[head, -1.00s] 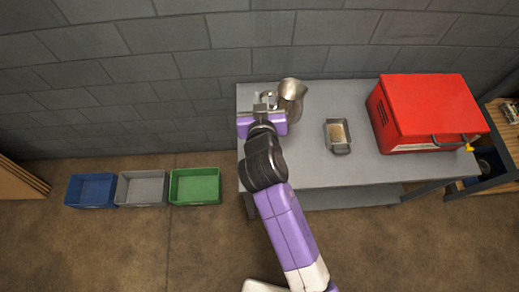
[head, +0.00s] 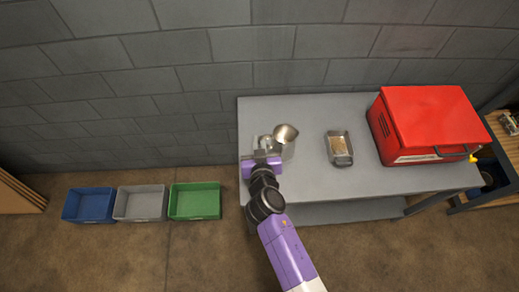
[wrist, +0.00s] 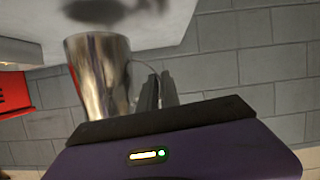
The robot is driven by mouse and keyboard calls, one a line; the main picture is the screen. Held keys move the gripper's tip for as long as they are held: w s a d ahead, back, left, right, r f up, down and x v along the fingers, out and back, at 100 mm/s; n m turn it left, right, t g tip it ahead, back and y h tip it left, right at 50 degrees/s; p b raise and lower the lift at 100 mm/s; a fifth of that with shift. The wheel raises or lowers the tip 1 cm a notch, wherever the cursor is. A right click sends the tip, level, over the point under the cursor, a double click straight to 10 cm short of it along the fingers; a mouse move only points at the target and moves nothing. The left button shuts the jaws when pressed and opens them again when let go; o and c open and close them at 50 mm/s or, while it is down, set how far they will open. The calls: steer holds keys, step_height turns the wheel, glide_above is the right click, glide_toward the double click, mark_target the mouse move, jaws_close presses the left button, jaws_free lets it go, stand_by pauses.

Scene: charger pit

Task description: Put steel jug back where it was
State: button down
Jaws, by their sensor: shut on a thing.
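The steel jug (head: 286,137) is a shiny metal vessel over the left end of the grey table (head: 300,178). My gripper (head: 264,145) is shut on the jug at its left side. In the wrist view the jug's shiny body (wrist: 100,75) stands just left of the dark fingers (wrist: 158,92), with a thin curved handle line running to them. The fingertips are partly hidden there. I cannot tell from these views whether the jug's base touches the table.
A small metal tin (head: 339,149) with grainy contents stands right of the jug. A red box (head: 432,122) with a black handle fills the table's right end. Blue (head: 89,206), grey (head: 140,204) and green (head: 195,202) bins stand on the floor at left.

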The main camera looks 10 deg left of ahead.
steer(key=shift+f+b, duration=0.8)
steer(key=shift+f, duration=1.3)
steer(key=shift+f, duration=0.15)
steer(key=c, duration=1.6)
jaws_free()
steer(key=shift+o, duration=0.2)
steer(key=shift+r, duration=0.2)
steer(key=v, duration=1.2)
